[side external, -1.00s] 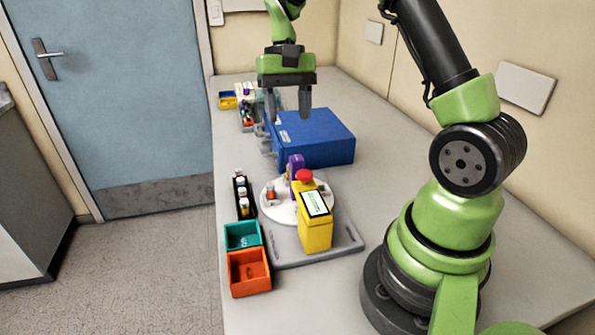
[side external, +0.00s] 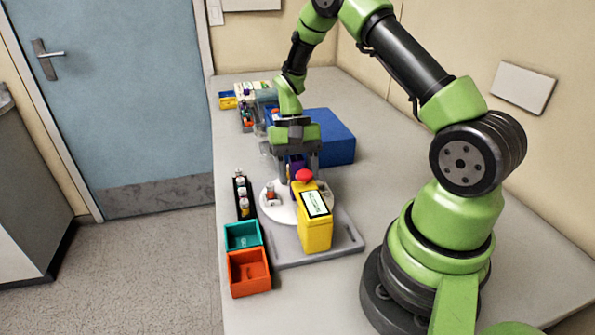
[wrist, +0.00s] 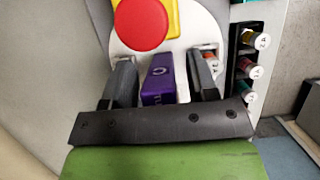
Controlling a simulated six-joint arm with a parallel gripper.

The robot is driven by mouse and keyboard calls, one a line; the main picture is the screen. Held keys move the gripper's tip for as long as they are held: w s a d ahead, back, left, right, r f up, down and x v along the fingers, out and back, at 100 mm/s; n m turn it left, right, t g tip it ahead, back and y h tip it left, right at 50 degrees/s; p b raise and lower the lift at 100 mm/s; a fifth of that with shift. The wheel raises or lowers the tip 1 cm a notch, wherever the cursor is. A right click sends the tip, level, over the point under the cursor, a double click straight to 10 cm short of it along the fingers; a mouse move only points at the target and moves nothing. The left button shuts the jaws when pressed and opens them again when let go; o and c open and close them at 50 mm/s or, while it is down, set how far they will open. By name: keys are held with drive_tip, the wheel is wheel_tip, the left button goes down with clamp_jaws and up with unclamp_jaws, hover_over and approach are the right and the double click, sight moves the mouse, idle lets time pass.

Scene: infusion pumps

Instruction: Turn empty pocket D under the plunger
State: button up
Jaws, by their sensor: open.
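A round white turntable (side external: 279,213) sits on a grey base plate beside a yellow unit (side external: 316,232) with a red knob (side external: 304,175) and a small screen. A purple block (side external: 293,164) with a white mark stands at the turntable's far side; it also shows in the wrist view (wrist: 158,82). My gripper (side external: 297,178) is open and low over the turntable, with one finger on each side of the purple block. In the wrist view, gaps show between the fingers (wrist: 163,70) and the block. An orange-labelled vial (side external: 270,190) sits on the turntable. I cannot make out pocket D.
A black rack (side external: 239,186) of several vials stands left of the turntable. A teal bin (side external: 240,235) and an orange bin (side external: 249,272) stand at the front left. A blue box (side external: 335,136) lies behind my gripper. The table to the right is clear.

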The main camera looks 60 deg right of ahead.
drive_tip(key=shift+f, duration=0.1)
clamp_jaws()
drive_tip(key=m+t, duration=0.1)
drive_tip(key=m, duration=0.2)
drive_tip(key=shift+a+y, duration=0.1)
drive_tip(key=shift+y, duration=0.2)
unclamp_jaws()
drive_tip(key=shift+w, duration=0.1)
drive_tip(key=v, duration=1)
drive_tip(key=shift+c, duration=0.2)
